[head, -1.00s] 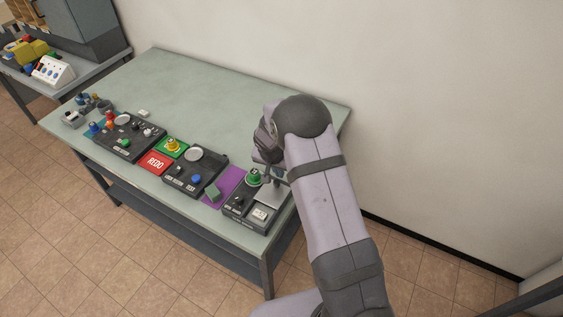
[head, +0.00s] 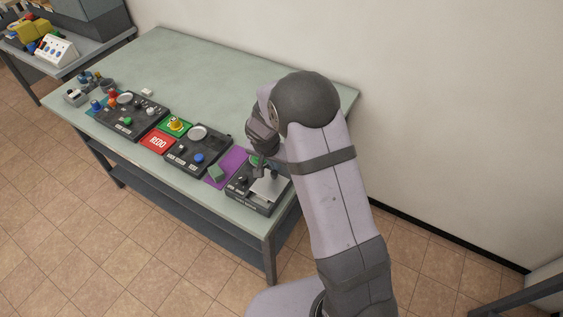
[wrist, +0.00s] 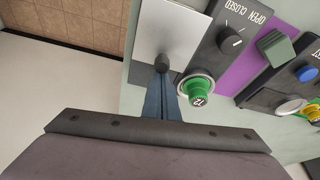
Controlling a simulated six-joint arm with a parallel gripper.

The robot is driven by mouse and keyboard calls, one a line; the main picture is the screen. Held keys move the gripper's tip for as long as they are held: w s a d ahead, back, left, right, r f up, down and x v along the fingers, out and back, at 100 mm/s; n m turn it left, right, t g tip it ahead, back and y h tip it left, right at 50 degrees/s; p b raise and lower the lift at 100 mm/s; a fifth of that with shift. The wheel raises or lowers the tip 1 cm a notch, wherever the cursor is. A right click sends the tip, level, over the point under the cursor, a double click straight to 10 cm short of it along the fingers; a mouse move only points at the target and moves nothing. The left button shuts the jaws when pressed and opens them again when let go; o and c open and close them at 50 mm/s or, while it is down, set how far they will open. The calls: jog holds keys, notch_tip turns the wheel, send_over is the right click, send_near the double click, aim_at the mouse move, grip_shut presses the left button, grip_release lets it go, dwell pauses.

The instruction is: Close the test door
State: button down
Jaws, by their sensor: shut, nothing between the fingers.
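The test door seems to be the flat silver plate (head: 268,189) on the right-hand dark panel (head: 243,198); which part carries that name I cannot read. In the wrist view the plate (wrist: 168,32) has a dark round knob (wrist: 163,63) near its edge. The plate looks laid over the panel, but I cannot tell if it is fully down. My gripper (head: 258,171) is over this panel. In the wrist view its fingers (wrist: 162,78) are together and empty, with their tips right by the knob. I cannot tell if they touch it.
An OPEN/CLOSED dial (wrist: 230,41) and a green piece marked 12 (wrist: 200,97) sit beside the plate. A purple mat (head: 227,164), a middle panel (head: 188,158), a red REDO pad (head: 158,141) and another panel (head: 130,117) lie leftward. The table's back is mostly clear.

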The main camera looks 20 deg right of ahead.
aim_at(270, 182)
jog(key=s+a+b, duration=0.2)
jog(key=shift+s+a+f, duration=0.1)
jog(key=shift+s+a, duration=0.2)
jog(key=shift+s, duration=0.05)
jog(key=shift+s+f, duration=0.1)
jog(key=shift+w+d, duration=0.35)
jog(key=shift+w, duration=0.1)
jog(key=w+d, duration=0.2)
jog(key=w, duration=0.1)
jog(key=shift+r+p, duration=0.35)
jog(key=shift+p, duration=0.05)
jog(key=b+v, duration=0.2)
jog(key=v, duration=0.8)
jog(key=shift+b, duration=0.3)
